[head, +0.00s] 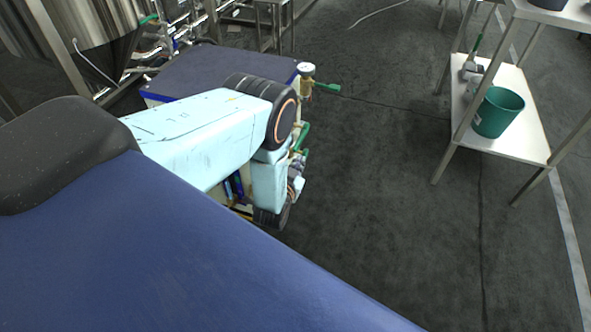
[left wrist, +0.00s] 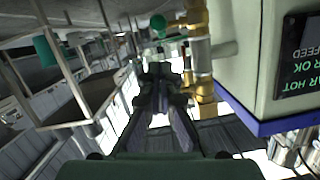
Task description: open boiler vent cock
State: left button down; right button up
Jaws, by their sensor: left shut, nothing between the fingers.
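The boiler is a pale cabinet with a dark blue top (head: 225,72), partly behind my left arm in the head view. On its right side a brass cock with a green lever (head: 326,88) sticks out to the right. More green handles (head: 302,136) show lower, close to my wrist. In the left wrist view my left gripper (left wrist: 157,72) is shut and empty. Brass pipework (left wrist: 201,55) stands just right of its fingers, and a green handle (left wrist: 158,22) lies beyond the tips. I cannot tell whether the fingers touch anything. My right gripper is not in view.
A dark label panel (left wrist: 298,55) is on the cabinet at right in the left wrist view. Steel tanks (head: 85,25) and pipes stand behind the boiler. A shelf rack (head: 530,125) with a green bucket (head: 498,112) stands at right. The floor between is clear.

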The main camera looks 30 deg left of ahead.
pick_arm(q)
jog(key=shift+s+a+f+b, duration=0.15)
jog(key=shift+f+b, duration=0.35)
jog(key=shift+f, duration=0.8)
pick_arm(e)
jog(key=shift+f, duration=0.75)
pick_arm(q)
jog(key=shift+f, duration=0.1)
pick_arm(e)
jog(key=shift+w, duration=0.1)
